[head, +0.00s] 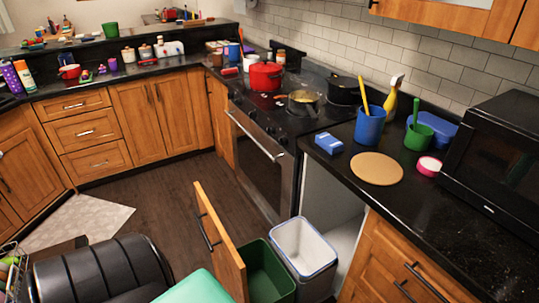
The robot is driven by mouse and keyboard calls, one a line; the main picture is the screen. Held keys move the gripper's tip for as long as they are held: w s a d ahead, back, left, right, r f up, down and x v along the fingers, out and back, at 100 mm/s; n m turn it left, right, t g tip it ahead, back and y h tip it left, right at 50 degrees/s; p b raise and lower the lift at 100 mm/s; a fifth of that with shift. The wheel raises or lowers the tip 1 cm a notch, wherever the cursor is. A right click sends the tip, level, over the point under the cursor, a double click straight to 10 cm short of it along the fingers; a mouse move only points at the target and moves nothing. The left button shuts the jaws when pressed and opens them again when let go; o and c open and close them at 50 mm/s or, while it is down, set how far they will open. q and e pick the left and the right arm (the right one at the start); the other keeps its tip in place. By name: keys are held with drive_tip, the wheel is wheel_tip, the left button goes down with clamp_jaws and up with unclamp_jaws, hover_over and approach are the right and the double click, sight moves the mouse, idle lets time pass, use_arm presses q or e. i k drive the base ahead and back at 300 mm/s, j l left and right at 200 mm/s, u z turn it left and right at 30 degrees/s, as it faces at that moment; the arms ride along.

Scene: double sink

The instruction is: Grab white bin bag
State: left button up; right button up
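A pulled-out wooden bin drawer (219,241) stands open below the right counter. It holds a green bin (268,268) in front and a white bin (304,243) with a blue-edged rim behind it. The inside of the white bin looks white and empty; I cannot tell whether that white surface is a bin bag or the bin's own wall. No separate white bag shows elsewhere. Neither of my grippers is in view.
The right counter holds a blue cup (369,125), a round tan board (376,168), a blue box (329,143) and a black microwave (497,155). A stove (285,120) with several pots stands behind the drawer.

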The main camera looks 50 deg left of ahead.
sight(307, 254)
drive_tip(key=u, duration=1.15)
drive_tip(key=z, duration=0.35)
drive_tip(key=j+z, duration=0.45)
drive_tip(key=i+j+z, duration=0.1)
drive_tip(key=j+z, duration=0.15)
drive_tip(key=z, duration=0.2)
drive_tip(key=j+z, duration=0.4)
drive_tip(key=k+j+z, duration=0.1)
drive_tip(key=j+z, duration=0.15)
drive_tip(key=z, duration=0.2)
